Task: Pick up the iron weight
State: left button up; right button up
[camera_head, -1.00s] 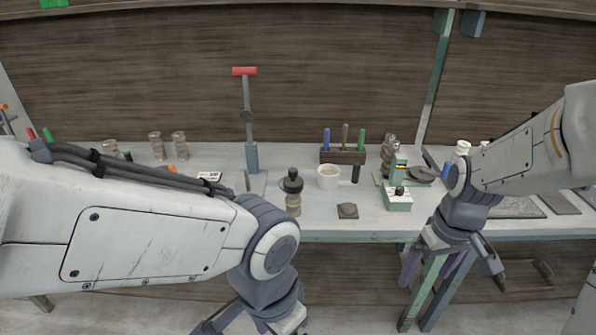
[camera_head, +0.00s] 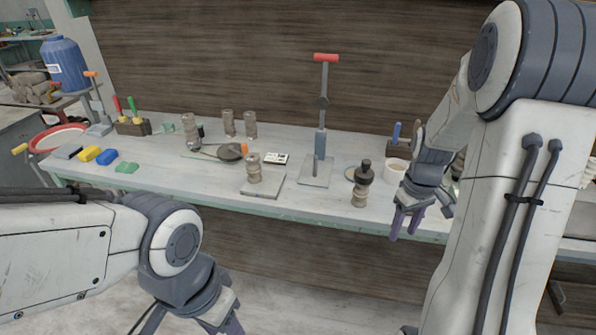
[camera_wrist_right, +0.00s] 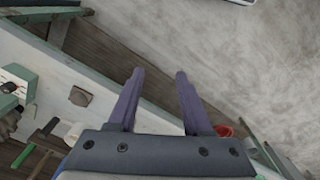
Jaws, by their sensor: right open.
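A dark, knobbed piece that looks like the iron weight (camera_head: 364,171) sits on top of a tan ribbed cylinder (camera_head: 360,195) near the front of the workbench, in the head view. My right gripper (camera_head: 416,222) is open and empty at the bench's front edge, to the right of that stack and lower in the picture. The right wrist view shows its two purple fingers (camera_wrist_right: 159,74) apart with nothing between them. I cannot make out the weight in that view. My left gripper (camera_head: 195,325) is at the bottom edge of the head view, its fingers partly cut off.
A red-handled stand (camera_head: 321,115) rises left of the weight. A white cup (camera_head: 396,172) stands close behind my right gripper. Another ribbed cylinder (camera_head: 254,170) stands on a board to the left. Several coloured blocks (camera_head: 90,153) lie at the bench's left end.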

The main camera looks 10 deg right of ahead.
aim_at(364, 175)
jog(key=u, duration=0.25)
jog(key=i, duration=1.45)
jog(key=z, duration=0.65)
